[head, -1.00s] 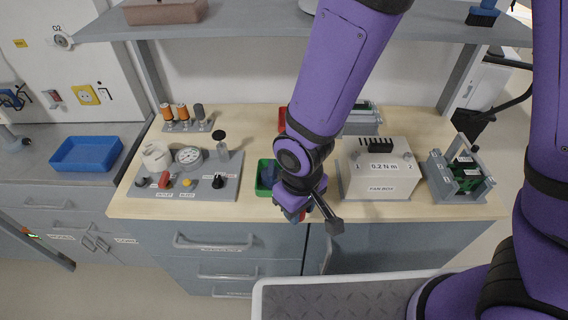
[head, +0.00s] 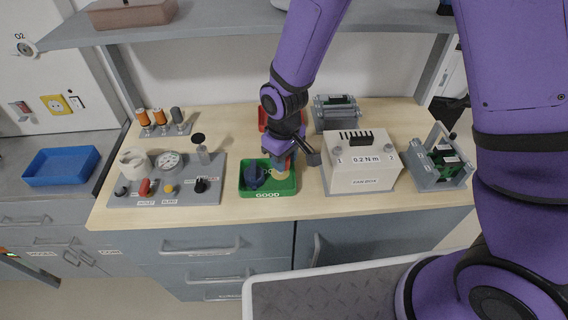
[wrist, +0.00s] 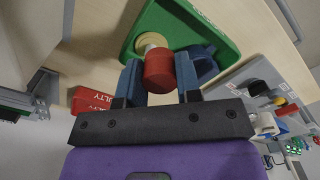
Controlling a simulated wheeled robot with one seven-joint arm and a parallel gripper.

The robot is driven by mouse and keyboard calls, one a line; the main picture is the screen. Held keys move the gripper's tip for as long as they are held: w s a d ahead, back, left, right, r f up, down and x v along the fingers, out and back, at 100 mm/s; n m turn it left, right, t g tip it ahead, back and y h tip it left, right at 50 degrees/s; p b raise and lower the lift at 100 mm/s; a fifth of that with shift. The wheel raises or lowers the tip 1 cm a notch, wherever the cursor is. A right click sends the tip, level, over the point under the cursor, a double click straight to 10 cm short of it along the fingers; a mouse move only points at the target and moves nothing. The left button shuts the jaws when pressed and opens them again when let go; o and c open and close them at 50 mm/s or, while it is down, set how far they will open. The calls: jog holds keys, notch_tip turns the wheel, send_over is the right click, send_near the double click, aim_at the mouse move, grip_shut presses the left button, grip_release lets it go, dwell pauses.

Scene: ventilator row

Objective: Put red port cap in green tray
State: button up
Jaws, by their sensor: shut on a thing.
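The red port cap (wrist: 158,72) is a short red cylinder between my gripper's two blue fingers in the wrist view. A cream round piece (wrist: 150,40) shows at its far end; I cannot tell if it is part of the cap. In the head view my gripper (head: 284,162) points down over the right part of the green tray (head: 268,193), labelled GOOD, and mostly hides the cap. The green tray also shows beyond the fingers in the wrist view (wrist: 205,20). A dark blue round part (head: 255,175) lies in the tray's left half. I cannot tell whether the cap touches the tray floor.
A red tray (wrist: 95,100) marked FAULTY is behind my gripper. A white box (head: 360,177) labelled 0.2 N m stands close right of the green tray. A grey panel (head: 130,200) with knobs and a gauge is left. A shelf hangs above the back.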

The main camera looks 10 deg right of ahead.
jog(key=shift+w+d+f, duration=0.15)
jog(key=shift+w+f, duration=0.1)
jog(key=shift+w, duration=0.4)
jog(key=shift+f, duration=1.55)
jog(key=shift+f, duration=0.35)
jog(key=o, duration=0.9)
notch_tip(320, 180, up, 13)
jog(key=shift+f, duration=0.2)
jog(key=shift+r, duration=0.1)
